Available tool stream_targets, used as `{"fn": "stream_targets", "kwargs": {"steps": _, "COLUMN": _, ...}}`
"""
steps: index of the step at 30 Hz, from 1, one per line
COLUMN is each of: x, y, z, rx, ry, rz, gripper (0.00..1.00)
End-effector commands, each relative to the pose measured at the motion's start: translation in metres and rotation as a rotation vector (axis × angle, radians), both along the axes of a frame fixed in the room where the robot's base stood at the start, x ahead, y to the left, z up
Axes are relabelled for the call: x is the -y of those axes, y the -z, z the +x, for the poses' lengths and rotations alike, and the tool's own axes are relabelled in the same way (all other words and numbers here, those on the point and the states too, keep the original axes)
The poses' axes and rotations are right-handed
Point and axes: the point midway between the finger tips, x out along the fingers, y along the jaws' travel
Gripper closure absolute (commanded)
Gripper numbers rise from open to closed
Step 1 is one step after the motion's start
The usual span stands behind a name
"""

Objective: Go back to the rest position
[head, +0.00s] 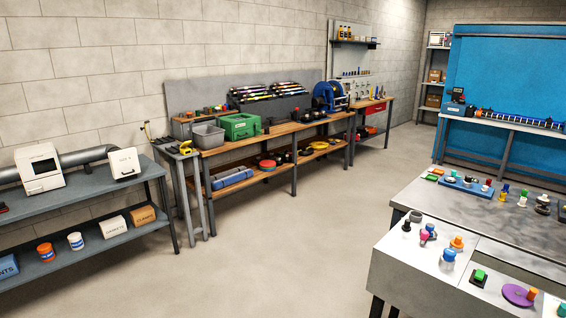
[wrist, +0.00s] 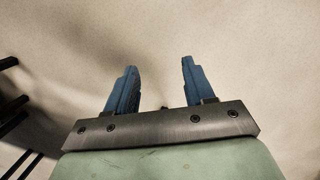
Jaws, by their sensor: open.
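My gripper (wrist: 158,80) shows in the wrist view with two blue fingers spread apart. Nothing is between the fingers. Beyond them is only plain beige floor (wrist: 230,40), with dark bars at the left edge that I cannot make out for certain. The gripper and arm do not show in the head view.
Wooden benches (head: 285,131) with bins and tools line the wall. A grey shelf unit (head: 100,190) stands at the left, a blue panel (head: 510,80) at the back right. The middle floor (head: 290,250) is clear.

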Motion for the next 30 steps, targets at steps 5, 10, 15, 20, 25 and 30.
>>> {"fn": "stream_targets", "kwargs": {"steps": 5, "x": -0.008, "y": 0.019, "z": -0.081, "rx": -0.143, "ry": -0.084, "rz": 0.029, "gripper": 0.47}}
{"fn": "stream_targets", "kwargs": {"steps": 10, "x": -0.014, "y": 0.028, "z": -0.150, "rx": -0.269, "ry": -0.160, "rz": 0.063, "gripper": 0.47}}
{"fn": "stream_targets", "kwargs": {"steps": 15, "x": -0.017, "y": 0.030, "z": -0.203, "rx": -0.369, "ry": -0.218, "rz": 0.096, "gripper": 0.47}}
{"fn": "stream_targets", "kwargs": {"steps": 20, "x": -0.019, "y": 0.030, "z": -0.228, "rx": -0.417, "ry": -0.247, "rz": 0.115, "gripper": 0.47}}
{"fn": "stream_targets", "kwargs": {"steps": 25, "x": -0.019, "y": 0.030, "z": -0.233, "rx": -0.429, "ry": -0.254, "rz": 0.121, "gripper": 0.47}}
{"fn": "stream_targets", "kwargs": {"steps": 30, "x": -0.019, "y": 0.030, "z": -0.233, "rx": -0.429, "ry": -0.254, "rz": 0.121, "gripper": 0.47}}
